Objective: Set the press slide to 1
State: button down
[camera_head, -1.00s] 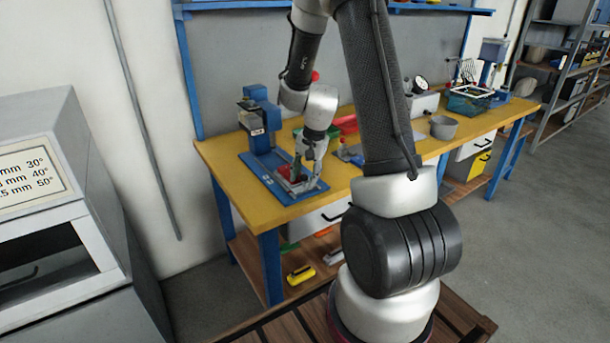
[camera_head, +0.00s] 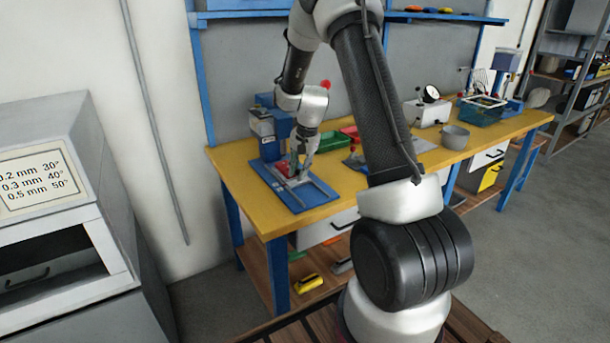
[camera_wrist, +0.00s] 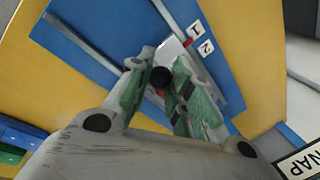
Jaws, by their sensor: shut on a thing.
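The press (camera_head: 271,130) is blue, with an upright head at the back left of the yellow bench and a flat blue base (camera_head: 302,199). Its slide (camera_wrist: 172,50) is a pale plate between two grey rails. My gripper (camera_head: 295,172) reaches down onto the slide. In the wrist view its fingers (camera_wrist: 160,85) are shut on a dark round knob (camera_wrist: 161,77). A red mark (camera_wrist: 188,43) shows at the slide's edge, beside the white labels 1 (camera_wrist: 195,29) and 2 (camera_wrist: 206,47). It looks closer to 2, but the exact alignment is unclear. The fingers hide part of the slide.
A green tray (camera_head: 322,148) lies right of the press. A grey pot (camera_head: 455,136) and a box with a dial (camera_head: 428,108) stand further right. A label ending in "NAP" (camera_wrist: 304,161) shows at the wrist view's corner. The bench's front left is clear.

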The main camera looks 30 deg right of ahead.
jog(key=c, duration=1.3)
grip_release()
jog(key=shift+o, duration=0.2)
notch_tip(320, 180, up, 12)
jog(key=s+d, duration=0.1)
jog(key=s, duration=0.1)
jog(key=shift+d, duration=0.2)
jog(key=shift+f, duration=0.1)
